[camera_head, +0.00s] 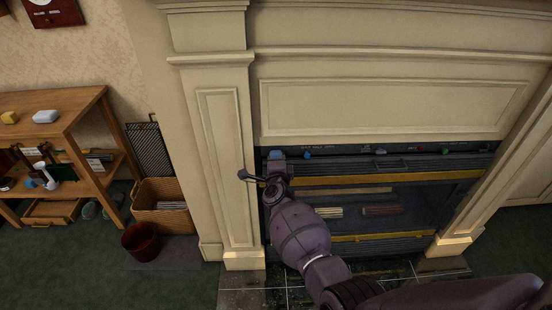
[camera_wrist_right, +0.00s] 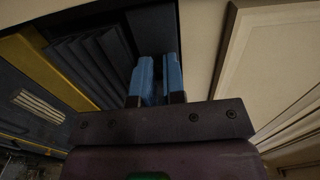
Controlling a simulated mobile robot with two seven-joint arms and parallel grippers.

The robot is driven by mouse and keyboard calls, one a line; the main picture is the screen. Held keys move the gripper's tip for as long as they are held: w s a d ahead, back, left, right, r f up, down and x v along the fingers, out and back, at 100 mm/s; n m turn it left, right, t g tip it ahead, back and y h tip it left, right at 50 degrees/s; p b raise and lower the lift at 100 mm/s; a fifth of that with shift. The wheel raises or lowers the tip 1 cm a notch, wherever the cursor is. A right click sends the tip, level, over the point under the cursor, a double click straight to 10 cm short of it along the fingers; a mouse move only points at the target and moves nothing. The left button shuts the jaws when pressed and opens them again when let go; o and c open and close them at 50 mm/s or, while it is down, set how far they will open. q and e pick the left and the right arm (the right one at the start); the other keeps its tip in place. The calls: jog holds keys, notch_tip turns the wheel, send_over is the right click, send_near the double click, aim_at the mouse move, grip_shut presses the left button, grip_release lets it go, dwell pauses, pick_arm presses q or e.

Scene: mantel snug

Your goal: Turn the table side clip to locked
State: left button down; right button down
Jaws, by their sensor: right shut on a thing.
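A dark unit (camera_head: 350,215) with yellow strips fills the fireplace opening. Small controls and labels too small to read run along its top edge. My right gripper (camera_head: 276,155) is at the left end of that edge, beside the mantel's left pillar. In the right wrist view its two blue fingers (camera_wrist_right: 160,82) stand close together with a narrow gap. They are shut on a small part at the top edge, taken to be the table side clip. The clip is hidden by the fingers, so its position cannot be told. My left gripper is not in view.
A small blue part (camera_head: 305,155) sits just right of my right gripper, and a grey latch-like part (camera_head: 381,152) farther right. The cream pillar (camera_head: 222,130) stands close on the left. A wicker basket (camera_head: 165,205), a dark red bin (camera_head: 141,241) and a wooden shelf (camera_head: 60,105) are farther left.

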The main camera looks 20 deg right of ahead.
jog(key=c, duration=1.2)
grip_release()
